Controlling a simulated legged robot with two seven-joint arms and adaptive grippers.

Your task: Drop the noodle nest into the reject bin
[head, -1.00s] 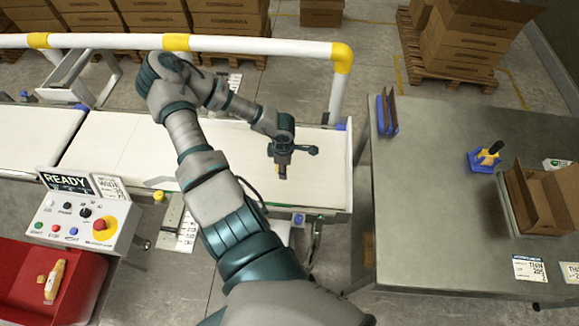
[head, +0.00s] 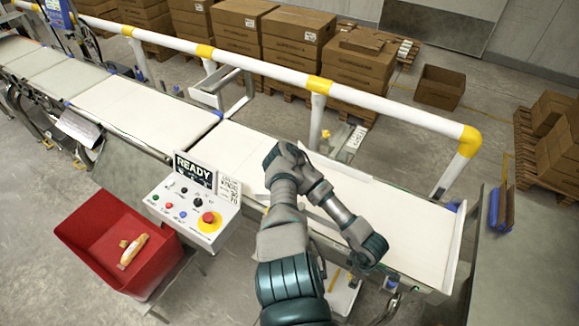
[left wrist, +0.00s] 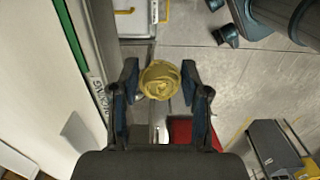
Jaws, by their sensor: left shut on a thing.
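The noodle nest (left wrist: 160,86) is a round, pale yellow coil. In the left wrist view it sits between the two fingers of my left gripper (left wrist: 159,76), which is shut on it, with grey floor below. In the head view my left arm crosses the bottom middle over the near edge of the belt; its gripper and the nest are hidden behind the wrist. The reject bin (head: 92,217) is an open red box at the lower left of the head view, left of my arm. Part of its red shows in the left wrist view (left wrist: 181,131). My right gripper is not in view.
A control panel (head: 192,208) with a READY display and a red stop button stands between the bin and my arm. The white belt (head: 150,112) runs behind it, with a white and yellow rail (head: 375,100) beyond. A long tan item and a small piece lie in the bin.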

